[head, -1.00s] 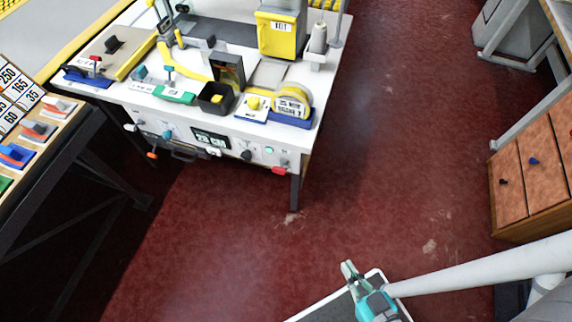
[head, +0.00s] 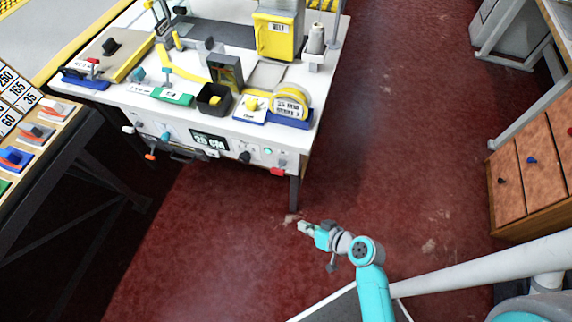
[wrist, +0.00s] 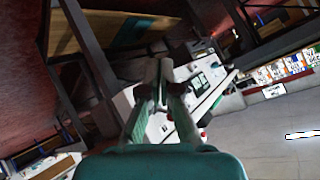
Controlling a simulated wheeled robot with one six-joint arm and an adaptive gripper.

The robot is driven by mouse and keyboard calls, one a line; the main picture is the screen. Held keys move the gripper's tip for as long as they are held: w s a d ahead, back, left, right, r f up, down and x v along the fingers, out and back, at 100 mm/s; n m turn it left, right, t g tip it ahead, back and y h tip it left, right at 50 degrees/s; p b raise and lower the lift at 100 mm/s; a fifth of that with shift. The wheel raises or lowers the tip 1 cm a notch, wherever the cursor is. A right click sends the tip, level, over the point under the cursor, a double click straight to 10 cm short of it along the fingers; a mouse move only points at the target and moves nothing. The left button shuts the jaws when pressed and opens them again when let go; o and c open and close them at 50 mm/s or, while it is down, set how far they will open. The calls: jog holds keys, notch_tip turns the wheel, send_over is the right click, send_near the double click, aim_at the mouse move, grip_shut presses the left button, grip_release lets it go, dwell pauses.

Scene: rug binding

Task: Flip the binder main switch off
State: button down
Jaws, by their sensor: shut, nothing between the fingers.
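The binder bench (head: 225,125) is a white table with a control panel along its front edge. The panel carries a dark display (head: 208,142), a black knob (head: 245,156), a teal button (head: 267,150) and a red part (head: 278,171) at its right end. I cannot tell which control is the main switch, nor its position. My gripper (head: 303,226) is shut and empty, below and in front of the bench's right front corner, apart from the panel. In the wrist view, my gripper (wrist: 164,66) points toward a tilted white bench with small dark panel parts.
On the bench stand a yellow machine (head: 277,36), a black bin (head: 214,98) and a tape roll (head: 291,102). A side table with number cards and coloured blocks (head: 15,158) is at left. A wooden cabinet (head: 535,165) is at right. Red floor between is clear.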

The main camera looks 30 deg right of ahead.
jog(key=w+d+r+n+y, duration=0.3)
jog(key=w+d+r+y, duration=0.15)
jog(key=w, duration=0.45)
jog(key=n+y, duration=0.3)
send_near(280, 168)
jog(key=shift+s+d+r, duration=0.6)
jog(key=shift+d+r, duration=0.2)
jog(key=shift+r, duration=0.2)
jog(key=x, duration=1)
